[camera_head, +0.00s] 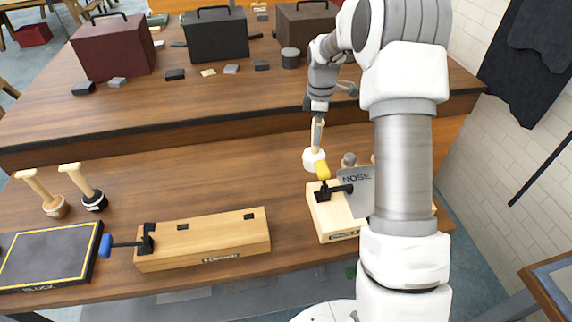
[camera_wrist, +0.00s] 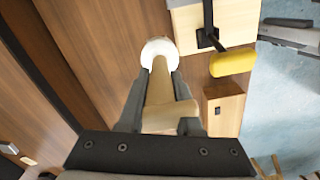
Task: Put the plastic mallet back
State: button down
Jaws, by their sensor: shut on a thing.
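The plastic mallet, with a white head (camera_head: 314,158) and a pale wooden handle (camera_head: 318,133), is in my gripper (camera_head: 318,122). In the head view it hangs head down over the workbench, just behind the yellow-handled clamp fixture. In the wrist view the white mallet head (camera_wrist: 158,48) lies beyond the fingertips, and the handle runs back between the two dark fingers of my gripper (camera_wrist: 155,85). I cannot tell whether the head touches the bench. Two other mallets, one with a tan head (camera_head: 55,207) and one with a dark-banded head (camera_head: 95,202), stand tilted at the bench's left.
The clamp fixture (camera_head: 335,222) carries a grey plate marked NOSE (camera_head: 358,190). A long wooden block with a blue-handled clamp (camera_head: 205,243) lies at the front. A dark, yellow-edged BLOCK board (camera_head: 45,262) is at left. Toolboxes (camera_head: 215,38) stand behind. The bench's middle (camera_head: 220,165) is clear.

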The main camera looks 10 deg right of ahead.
jog(key=w+a+f+p, duration=0.1)
jog(key=a+f, duration=0.6)
jog(key=f, duration=0.1)
jog(key=shift+w+a+f, duration=0.2)
jog(key=shift+a+f, duration=0.15)
jog(key=shift+a, duration=0.05)
jog(key=shift+f, duration=0.2)
jog(key=c, duration=0.6)
grip_release()
jog(key=shift+r, duration=0.1)
